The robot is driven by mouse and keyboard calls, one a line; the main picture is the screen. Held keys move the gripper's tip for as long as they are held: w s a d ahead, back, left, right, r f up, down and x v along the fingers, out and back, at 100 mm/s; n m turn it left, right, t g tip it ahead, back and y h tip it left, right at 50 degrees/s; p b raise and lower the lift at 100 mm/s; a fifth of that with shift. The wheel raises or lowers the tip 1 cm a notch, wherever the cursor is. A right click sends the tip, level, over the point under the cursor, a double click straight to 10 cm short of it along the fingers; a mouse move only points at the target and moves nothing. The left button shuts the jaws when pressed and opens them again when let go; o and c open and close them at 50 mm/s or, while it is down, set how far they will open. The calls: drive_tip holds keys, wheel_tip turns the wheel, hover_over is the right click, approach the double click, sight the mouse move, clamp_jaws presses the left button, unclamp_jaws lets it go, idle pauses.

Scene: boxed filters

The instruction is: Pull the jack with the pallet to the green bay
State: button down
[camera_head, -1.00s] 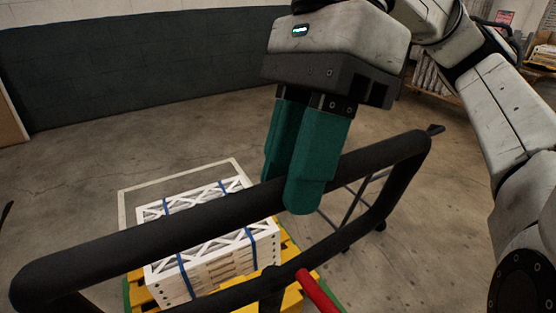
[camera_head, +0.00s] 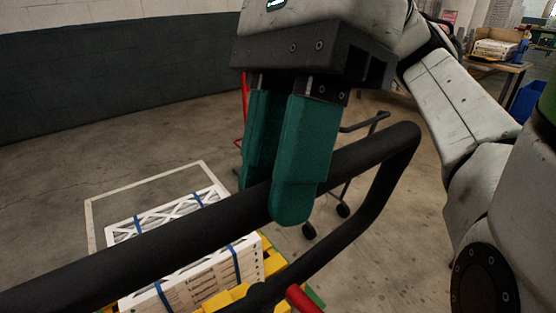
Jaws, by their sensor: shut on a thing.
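My gripper (camera_head: 268,198) has its two green fingers shut around the top bar of the jack's black handle (camera_head: 180,228). The handle loop fills the front of the view, and its left end runs out of the picture. A red lever (camera_head: 301,299) shows on the jack below the loop. Beyond the handle sits a yellow pallet or jack body (camera_head: 272,262), with white boxed filters (camera_head: 205,279) on it, bound with blue straps. The handle hides part of the load.
A pale outlined rectangle (camera_head: 146,179) lies on the concrete floor behind the load. A dark wheeled cart (camera_head: 343,210) stands just beyond the handle's right end. A table (camera_head: 497,66) with boxes and a blue bin (camera_head: 527,103) are at the back right. Floor at the left is clear.

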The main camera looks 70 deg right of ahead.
drive_tip(key=c, duration=0.9)
unclamp_jaws()
drive_tip(key=p+v, duration=0.1)
drive_tip(key=v, duration=1)
drive_tip(key=shift+p, duration=0.35)
